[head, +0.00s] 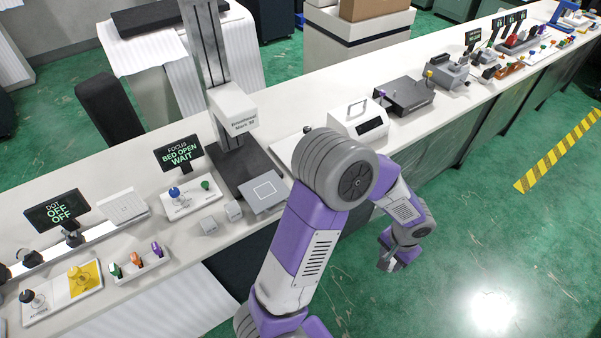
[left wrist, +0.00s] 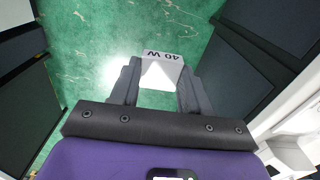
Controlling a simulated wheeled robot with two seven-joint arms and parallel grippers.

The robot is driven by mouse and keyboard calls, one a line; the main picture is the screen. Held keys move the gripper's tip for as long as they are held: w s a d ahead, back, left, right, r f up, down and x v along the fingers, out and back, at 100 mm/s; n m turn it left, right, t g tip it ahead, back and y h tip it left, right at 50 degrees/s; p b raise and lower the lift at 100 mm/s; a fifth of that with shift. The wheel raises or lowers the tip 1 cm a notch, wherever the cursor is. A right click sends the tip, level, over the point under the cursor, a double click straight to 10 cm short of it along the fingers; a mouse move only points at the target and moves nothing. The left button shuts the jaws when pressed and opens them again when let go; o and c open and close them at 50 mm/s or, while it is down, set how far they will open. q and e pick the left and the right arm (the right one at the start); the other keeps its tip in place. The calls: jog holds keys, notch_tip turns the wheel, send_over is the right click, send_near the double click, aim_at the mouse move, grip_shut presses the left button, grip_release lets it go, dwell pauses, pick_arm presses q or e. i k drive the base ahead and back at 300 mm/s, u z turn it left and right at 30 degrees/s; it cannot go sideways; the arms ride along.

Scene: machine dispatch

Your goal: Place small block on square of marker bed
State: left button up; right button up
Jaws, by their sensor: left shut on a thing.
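My left gripper (head: 388,264) hangs over the green floor, to the right of the bench in the head view. In the left wrist view it (left wrist: 159,84) is shut on a small white block (left wrist: 163,58) labelled "40 W". The marker bed (head: 272,205) is a grey plate with a light square outline (head: 265,189), lying in front of the marking machine (head: 232,121). The outlined square looks empty. Two small grey blocks (head: 208,225) (head: 233,210) sit on the bench left of the bed. My right gripper is not in view.
A sign (head: 178,155) reads "FOCUS BED OPEN WAIT". A control panel (head: 190,199) with blue and green knobs stands left of the bed. A white device (head: 357,121) and a dark box (head: 405,95) stand farther along the bench. My arm crosses in front of the bench.

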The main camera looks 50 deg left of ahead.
aim_at(265, 190)
jog(key=u, duration=0.55)
jog(key=i, duration=1.15)
jog(key=u, duration=1.55)
jog(key=i, duration=0.4)
jog(key=u, duration=0.35)
